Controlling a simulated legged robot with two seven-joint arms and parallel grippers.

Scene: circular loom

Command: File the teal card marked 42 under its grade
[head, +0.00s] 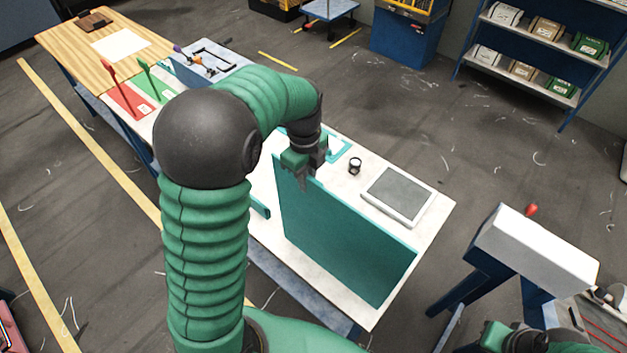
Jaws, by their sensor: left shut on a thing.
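A large flat teal card (345,235) stands on edge over the white table (425,220), its broad face toward me. No number can be read on it. My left gripper (308,178) is shut on its upper left edge. Whether its lower edge touches the table cannot be told. A red sheet (128,100) and a green sheet (152,86), each with a post, lie at the far left of the table. My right gripper (493,336) shows only partly at the lower right, and its fingers cannot be made out.
A grey-topped pad (397,196) and a small black round object (355,165) are behind the card. A teal outline (340,150) lies beside the gripper. A white box on a blue stand (535,250) is at the right. A wooden table (75,45) stands far left.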

